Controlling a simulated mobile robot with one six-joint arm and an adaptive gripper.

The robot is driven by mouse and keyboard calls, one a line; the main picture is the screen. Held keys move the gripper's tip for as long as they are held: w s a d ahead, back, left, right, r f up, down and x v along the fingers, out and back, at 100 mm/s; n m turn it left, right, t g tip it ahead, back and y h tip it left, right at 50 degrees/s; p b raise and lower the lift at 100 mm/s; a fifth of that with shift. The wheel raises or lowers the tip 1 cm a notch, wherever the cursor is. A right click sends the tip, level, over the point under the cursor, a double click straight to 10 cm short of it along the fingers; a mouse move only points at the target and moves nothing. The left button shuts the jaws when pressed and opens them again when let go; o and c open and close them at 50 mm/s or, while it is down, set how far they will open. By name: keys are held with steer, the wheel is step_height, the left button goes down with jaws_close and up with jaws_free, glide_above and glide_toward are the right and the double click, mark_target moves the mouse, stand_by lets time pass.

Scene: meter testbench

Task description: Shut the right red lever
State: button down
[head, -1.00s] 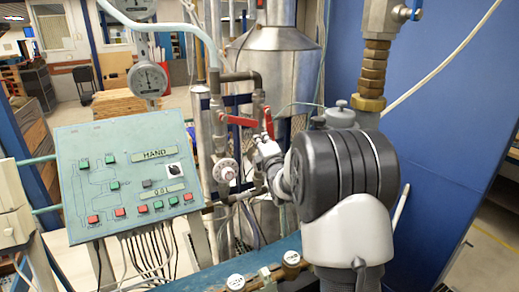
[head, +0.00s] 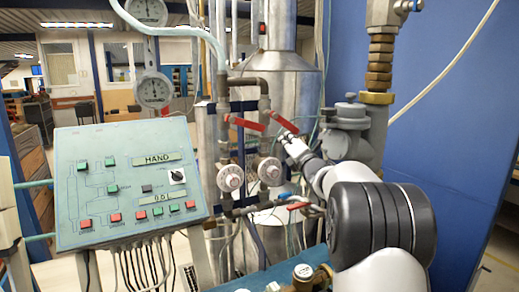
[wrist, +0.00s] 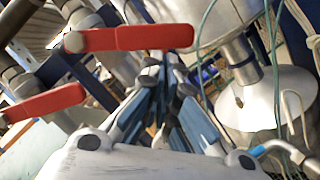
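The right red lever (head: 284,122) sits on the upper pipework in the head view and slants down to the right. The left red lever (head: 246,123) is beside it, also slanting slightly down to the right. My gripper (head: 288,137) is just below the outer end of the right lever. In the wrist view, one red lever (wrist: 130,38) lies across just beyond my fingertips (wrist: 163,62), and another (wrist: 42,103) is farther left. The fingers converge and look shut with nothing between them. Whether they touch the lever cannot be told.
Two round white-faced knobs (head: 231,178) (head: 270,171) sit below the levers. Another red-handled valve (head: 299,206) is lower down. The green control panel (head: 127,186) stands left, and a steel cylinder (head: 283,85) stands behind the pipes. A blue wall (head: 440,130) is on the right.

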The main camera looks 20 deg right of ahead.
steer(key=shift+d+r, duration=0.25)
steer(key=shift+d, duration=0.25)
stand_by(0.3)
